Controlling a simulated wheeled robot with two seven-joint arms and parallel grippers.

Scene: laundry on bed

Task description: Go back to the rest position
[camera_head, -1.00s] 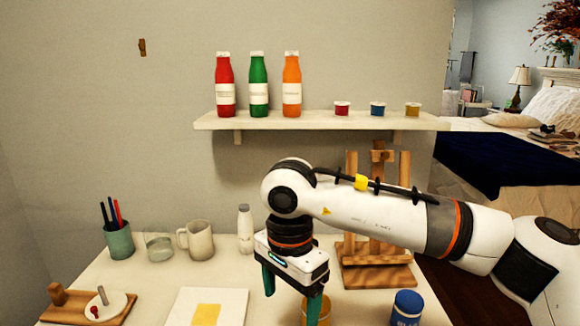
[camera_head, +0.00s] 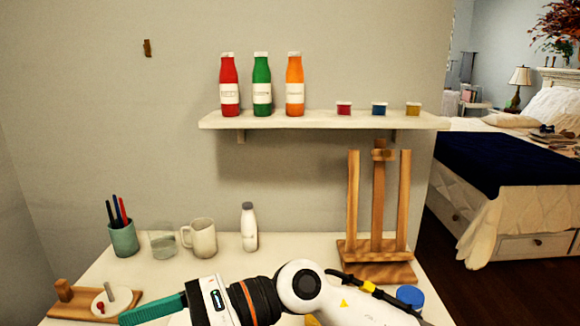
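My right arm comes in from the lower right and lies low across the front of the table. Its gripper (camera_head: 152,310) points left, with a teal finger near the wooden board at the front left. Only one finger shows clearly, so I cannot tell how far apart the fingers are. I see nothing held in it. My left gripper is not in view.
A white table (camera_head: 290,252) holds a pen cup (camera_head: 123,239), a glass (camera_head: 163,241), a mug (camera_head: 200,239), a white bottle (camera_head: 249,228), a wooden easel (camera_head: 377,215), a blue-lidded jar (camera_head: 410,296) and a wooden board (camera_head: 70,308). A shelf (camera_head: 320,121) with bottles hangs above.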

